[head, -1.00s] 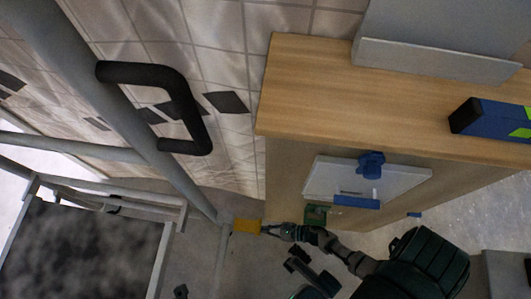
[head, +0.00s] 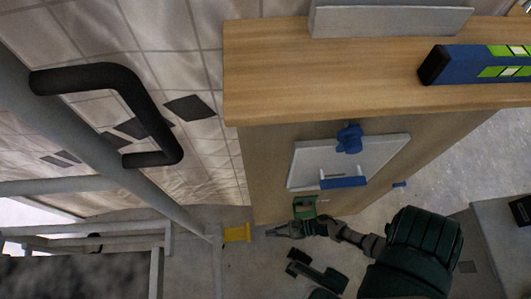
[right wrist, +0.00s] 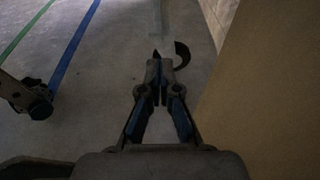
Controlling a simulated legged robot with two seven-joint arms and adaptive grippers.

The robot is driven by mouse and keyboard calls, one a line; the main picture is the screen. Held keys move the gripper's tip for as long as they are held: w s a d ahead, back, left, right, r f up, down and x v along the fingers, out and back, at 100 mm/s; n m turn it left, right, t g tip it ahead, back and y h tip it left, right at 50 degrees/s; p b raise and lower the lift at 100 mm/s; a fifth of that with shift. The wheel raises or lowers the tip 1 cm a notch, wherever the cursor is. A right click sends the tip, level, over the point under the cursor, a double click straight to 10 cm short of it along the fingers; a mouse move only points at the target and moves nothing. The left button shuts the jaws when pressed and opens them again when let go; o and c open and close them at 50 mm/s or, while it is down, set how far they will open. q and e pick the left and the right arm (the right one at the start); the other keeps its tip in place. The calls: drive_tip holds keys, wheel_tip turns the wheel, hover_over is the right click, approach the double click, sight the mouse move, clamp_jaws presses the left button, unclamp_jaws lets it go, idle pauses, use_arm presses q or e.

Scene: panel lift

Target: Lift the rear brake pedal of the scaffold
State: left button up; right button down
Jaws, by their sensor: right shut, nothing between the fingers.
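The scaffold (head: 100,125) is a frame of grey tubes at the left of the head view, with a black handle (head: 110,85). A small yellow piece (head: 237,233) sits low by its upright; I cannot tell whether it is the rear brake pedal. My right gripper (head: 271,233) is just right of the yellow piece, apart from it, shut and empty. In the right wrist view, the closed fingertips (right wrist: 158,63) point at a pale post, and a black curved part (right wrist: 183,54) shows just beyond them. My left gripper is not in view.
A wooden cabinet (head: 290,80) stands close to my right arm and carries a blue-green level (head: 475,65). A white panel (head: 360,165) with blue fittings is on its side.

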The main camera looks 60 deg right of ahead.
drive_tip(key=shift+r+p+v, duration=0.2)
drive_tip(key=shift+p+v, duration=0.05)
drive_tip(key=shift+v, duration=0.7)
drive_tip(key=shift+r+p+v, duration=0.2)
drive_tip(key=shift+v, duration=0.75)
